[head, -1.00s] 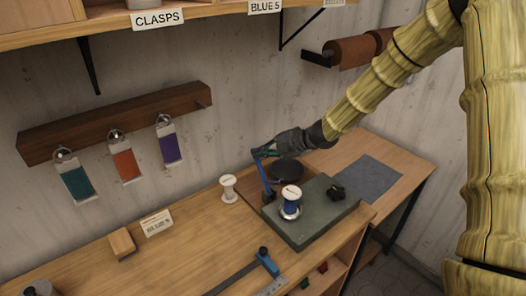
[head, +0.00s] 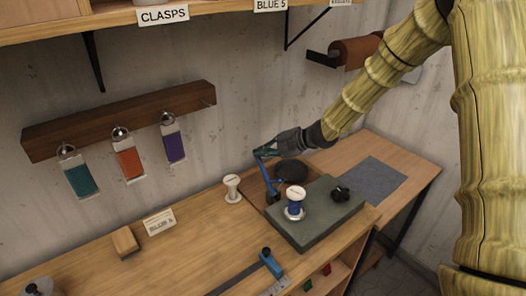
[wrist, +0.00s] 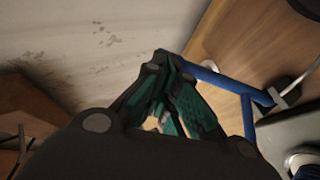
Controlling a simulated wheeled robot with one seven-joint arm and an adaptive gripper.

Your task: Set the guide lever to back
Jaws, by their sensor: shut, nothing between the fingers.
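The blue guide lever (head: 264,172) stands at the back left corner of the grey-green block (head: 318,225), its upper end leaning left. A blue cross-piece joins it lower down. My gripper (head: 264,150) is shut beside the lever's upper end. In the wrist view, the blue bar (wrist: 228,84) runs just beyond the teal-padded fingers (wrist: 180,108), with nothing visible between them. I cannot tell whether the fingers touch the bar.
A blue thread spool (head: 294,208) and a black knob (head: 340,193) are on the block. A white spool (head: 232,188) stands left of it. A dark round piece (head: 292,170) lies behind. A blue-handled tool (head: 272,263) lies in front.

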